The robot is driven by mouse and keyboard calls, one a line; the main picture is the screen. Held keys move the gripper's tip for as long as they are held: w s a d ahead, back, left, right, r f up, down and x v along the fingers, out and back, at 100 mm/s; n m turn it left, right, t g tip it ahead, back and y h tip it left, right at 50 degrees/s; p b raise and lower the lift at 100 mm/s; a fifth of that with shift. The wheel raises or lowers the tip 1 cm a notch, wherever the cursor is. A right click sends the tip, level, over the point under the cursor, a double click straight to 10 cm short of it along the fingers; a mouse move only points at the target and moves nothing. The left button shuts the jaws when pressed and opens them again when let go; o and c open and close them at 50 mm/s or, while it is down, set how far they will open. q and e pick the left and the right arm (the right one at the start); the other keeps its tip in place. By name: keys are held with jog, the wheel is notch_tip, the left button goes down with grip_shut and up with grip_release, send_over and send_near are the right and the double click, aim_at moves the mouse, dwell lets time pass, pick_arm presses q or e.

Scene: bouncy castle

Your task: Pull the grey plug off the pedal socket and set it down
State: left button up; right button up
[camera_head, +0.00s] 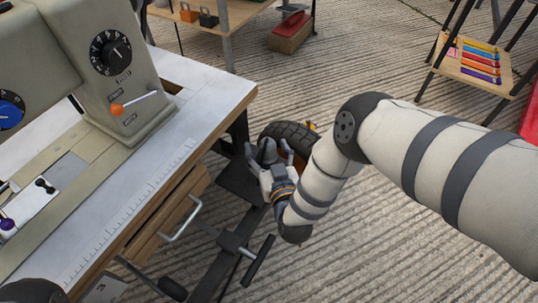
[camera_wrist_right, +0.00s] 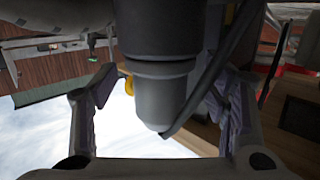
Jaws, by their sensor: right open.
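The grey plug (camera_wrist_right: 165,85) is a dark grey stepped cylinder in the right wrist view, with a dark cable (camera_wrist_right: 210,80) curving up from its lower end. My right gripper (camera_head: 268,155) is open in the head view, low beside the sewing table. In the wrist view, the fingers of my right gripper (camera_wrist_right: 160,105) stand on either side of the plug, with gaps visible on both sides. I cannot make out the plug in the head view, and the pedal socket is not clearly visible in either view. My left gripper is not in view.
A sewing machine (camera_head: 95,75) stands on a pale table (camera_head: 215,88) with drawers and a metal handle (camera_head: 182,222) below. A black tyre (camera_head: 292,137) lies just behind my right gripper. Open ribbed floor (camera_head: 370,245) lies to the right.

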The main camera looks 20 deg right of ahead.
aim_at(267, 141)
jog(key=shift+c, duration=0.6)
jog(key=c, duration=1.3)
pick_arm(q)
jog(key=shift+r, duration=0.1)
pick_arm(e)
jog(key=shift+r, duration=0.2)
pick_arm(q)
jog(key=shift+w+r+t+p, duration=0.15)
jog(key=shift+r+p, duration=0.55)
jog(key=shift+p, duration=0.2)
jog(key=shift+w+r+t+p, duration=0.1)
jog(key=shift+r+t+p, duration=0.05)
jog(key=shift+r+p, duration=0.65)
pick_arm(e)
jog(key=shift+r, duration=2.1)
pick_arm(q)
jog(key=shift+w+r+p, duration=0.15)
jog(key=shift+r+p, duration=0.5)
jog(key=shift+p, duration=0.15)
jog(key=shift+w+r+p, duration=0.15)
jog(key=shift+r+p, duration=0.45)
jog(key=shift+p, duration=0.15)
pick_arm(e)
jog(key=shift+r, duration=2)
